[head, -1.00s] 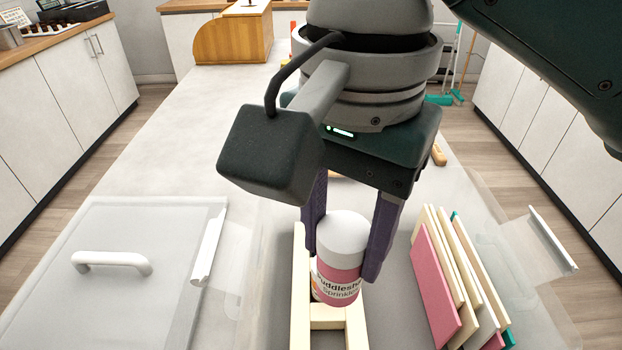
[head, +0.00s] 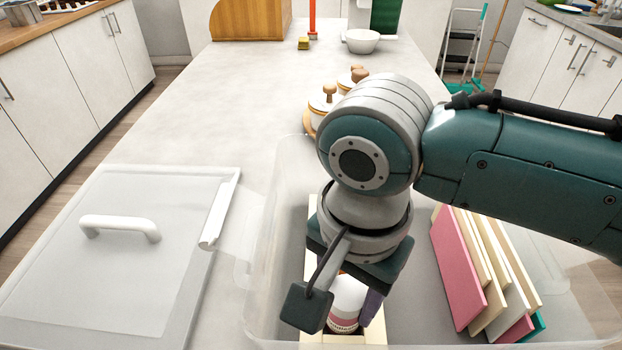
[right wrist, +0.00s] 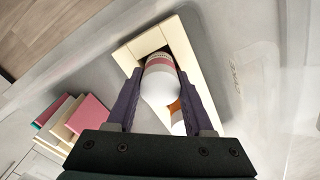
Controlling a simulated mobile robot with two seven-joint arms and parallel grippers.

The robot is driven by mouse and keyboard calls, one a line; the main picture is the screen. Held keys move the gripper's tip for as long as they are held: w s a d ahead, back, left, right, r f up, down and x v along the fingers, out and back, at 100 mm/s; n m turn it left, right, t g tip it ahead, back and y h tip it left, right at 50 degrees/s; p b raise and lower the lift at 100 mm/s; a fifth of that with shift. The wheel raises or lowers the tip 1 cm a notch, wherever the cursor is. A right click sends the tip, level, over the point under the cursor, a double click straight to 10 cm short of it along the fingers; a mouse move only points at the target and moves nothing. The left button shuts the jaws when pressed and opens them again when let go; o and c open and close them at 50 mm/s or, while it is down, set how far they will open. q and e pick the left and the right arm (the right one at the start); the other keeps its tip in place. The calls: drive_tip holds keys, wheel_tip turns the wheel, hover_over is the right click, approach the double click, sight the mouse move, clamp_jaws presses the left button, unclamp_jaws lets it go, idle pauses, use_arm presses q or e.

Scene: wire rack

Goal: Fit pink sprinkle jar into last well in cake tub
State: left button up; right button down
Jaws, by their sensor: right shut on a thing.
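The sprinkle jar (head: 347,297) has a white lid and a pink label. My right gripper (head: 356,308) is shut on it, with a dark purple finger on each side. In the right wrist view the jar (right wrist: 160,82) sits between the fingers (right wrist: 158,92), its labelled end at the opening of a cream frame (right wrist: 182,45). I cannot tell how deep it is. The cake tub (head: 262,240) is clear plastic, and the cream frame (head: 311,210) stands inside it, largely hidden by my right arm. My left gripper is out of view.
Pink, cream and green boards (head: 462,270) lean at the tub's right side. A clear lid with a white handle (head: 120,226) lies left of the tub. Wooden-knobbed jars (head: 324,100) stand behind it. The counter's middle left is clear.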

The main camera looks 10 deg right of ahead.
drive_tip(key=shift+c, duration=1.4)
unclamp_jaws()
drive_tip(key=shift+f, duration=0.1)
drive_tip(key=shift+r, duration=0.4)
wheel_tip(320, 180, up, 11)
drive_tip(key=shift+f+p, duration=0.1)
drive_tip(key=shift+p, duration=1.05)
drive_tip(key=shift+r, duration=0.4)
